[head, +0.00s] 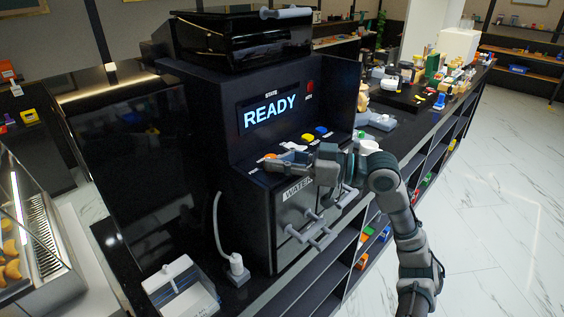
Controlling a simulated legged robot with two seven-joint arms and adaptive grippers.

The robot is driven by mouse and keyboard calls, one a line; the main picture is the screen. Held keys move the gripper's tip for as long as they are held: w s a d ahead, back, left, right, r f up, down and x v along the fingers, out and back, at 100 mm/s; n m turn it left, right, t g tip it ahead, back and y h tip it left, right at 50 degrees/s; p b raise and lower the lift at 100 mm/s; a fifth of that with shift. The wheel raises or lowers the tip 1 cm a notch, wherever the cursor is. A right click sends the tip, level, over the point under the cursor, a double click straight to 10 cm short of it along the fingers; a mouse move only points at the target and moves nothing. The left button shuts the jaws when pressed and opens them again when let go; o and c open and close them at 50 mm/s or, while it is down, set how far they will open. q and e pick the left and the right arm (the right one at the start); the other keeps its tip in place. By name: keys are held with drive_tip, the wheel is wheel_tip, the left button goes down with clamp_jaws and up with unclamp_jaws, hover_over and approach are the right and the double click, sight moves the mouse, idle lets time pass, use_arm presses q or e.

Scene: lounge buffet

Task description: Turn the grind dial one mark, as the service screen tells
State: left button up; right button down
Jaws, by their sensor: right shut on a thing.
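The dark coffee machine (200,110) stands on the counter. Its service screen (271,113) reads "READY" in light blue letters. Below the screen is a sloped control ledge with a yellow button (308,137), a blue button (321,131) and an orange part (270,156). My right gripper (276,161) reaches in from the right over the left end of this ledge. It is shut on a small part there, which I take to be the grind dial. The fingers mostly hide the dial, so its marks cannot be read. My left gripper is not in view.
A panel labelled "WATER" (298,190) and grey handles (315,235) sit below my right gripper. A red button (310,86) is beside the screen. A plug with a white cable (237,268) and a white tray (182,287) are at front left. Open floor lies at right.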

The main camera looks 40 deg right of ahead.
drive_tip(key=shift+w+d+r, duration=0.15)
drive_tip(key=shift+d, duration=0.05)
drive_tip(key=c, duration=1.3)
unclamp_jaws()
drive_tip(key=o, duration=0.4)
drive_tip(key=shift+w, duration=0.25)
drive_tip(key=shift+o, duration=0.7)
drive_tip(key=shift+w+d+f, duration=0.1)
drive_tip(key=shift+w+f, duration=0.25)
drive_tip(key=shift+w, duration=0.1)
drive_tip(key=shift+s+d+r, duration=0.1)
drive_tip(key=shift+s+d, duration=0.05)
drive_tip(key=shift+s, duration=0.45)
drive_tip(key=v, duration=1.1)
drive_tip(key=shift+d+f, duration=0.2)
drive_tip(key=shift+d, duration=0.1)
